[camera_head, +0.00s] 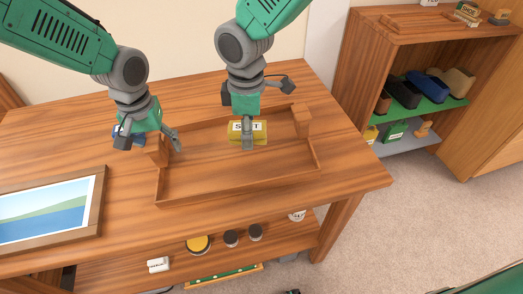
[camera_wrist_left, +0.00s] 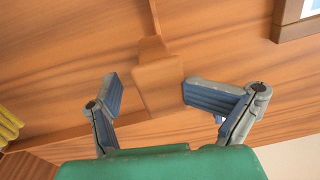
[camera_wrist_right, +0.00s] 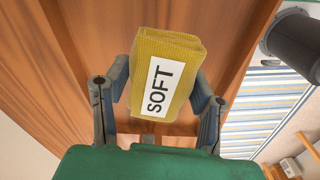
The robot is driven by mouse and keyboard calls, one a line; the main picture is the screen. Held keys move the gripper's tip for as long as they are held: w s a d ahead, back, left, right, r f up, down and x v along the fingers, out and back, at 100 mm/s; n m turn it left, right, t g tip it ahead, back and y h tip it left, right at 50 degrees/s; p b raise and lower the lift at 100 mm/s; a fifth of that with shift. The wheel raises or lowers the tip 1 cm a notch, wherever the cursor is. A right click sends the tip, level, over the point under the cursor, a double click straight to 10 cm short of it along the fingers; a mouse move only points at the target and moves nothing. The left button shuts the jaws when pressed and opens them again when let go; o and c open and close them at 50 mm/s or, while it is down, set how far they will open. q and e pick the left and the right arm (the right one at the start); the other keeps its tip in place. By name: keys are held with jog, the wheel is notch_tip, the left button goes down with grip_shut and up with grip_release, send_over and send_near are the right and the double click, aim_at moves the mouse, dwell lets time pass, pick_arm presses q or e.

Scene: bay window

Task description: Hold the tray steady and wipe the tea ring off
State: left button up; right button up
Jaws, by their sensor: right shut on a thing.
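The wooden tray (camera_head: 200,188) lies on the table, with a block handle at each end. My left gripper (camera_head: 148,142) is at the tray's left handle (camera_head: 158,152). In the left wrist view its fingers stand apart on either side of the handle (camera_wrist_left: 158,84), with a gap on at least the left side. My right gripper (camera_head: 247,142) is shut on a yellow cloth (camera_head: 262,134) labelled SOFT, over the middle of the tray. The cloth also shows between the fingers in the right wrist view (camera_wrist_right: 182,52). I cannot tell whether it touches the tray floor. No tea ring is visible.
A framed picture (camera_head: 50,208) lies on the table at left. A lower shelf (camera_head: 120,272) holds jars and small items. A bookcase (camera_head: 400,45) with shoes stands at right. The table is clear behind the tray and at its right front corner.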

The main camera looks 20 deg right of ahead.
pick_arm(q)
jog(key=shift+s+f, duration=0.7)
jog(key=shift+f, duration=0.3)
pick_arm(e)
jog(key=shift+f, duration=0.15)
pick_arm(q)
jog(key=r, duration=0.2)
jog(key=w+r, duration=0.1)
jog(key=r, duration=0.1)
jog(key=shift+w+r, duration=0.2)
pick_arm(e)
jog(key=shift+w+a+f, duration=0.15)
jog(key=shift+w+f, duration=0.25)
jog(key=shift+w, duration=0.2)
pick_arm(q)
notch_tip(320, 180, up, 9)
jog(key=shift+s+d+r, duration=0.1)
jog(key=shift+s, duration=0.05)
pick_arm(e)
jog(key=shift+s+r, duration=0.2)
jog(key=shift+r, duration=0.05)
pick_arm(q)
jog(key=shift+s+r, duration=0.1)
jog(key=shift+r, duration=0.05)
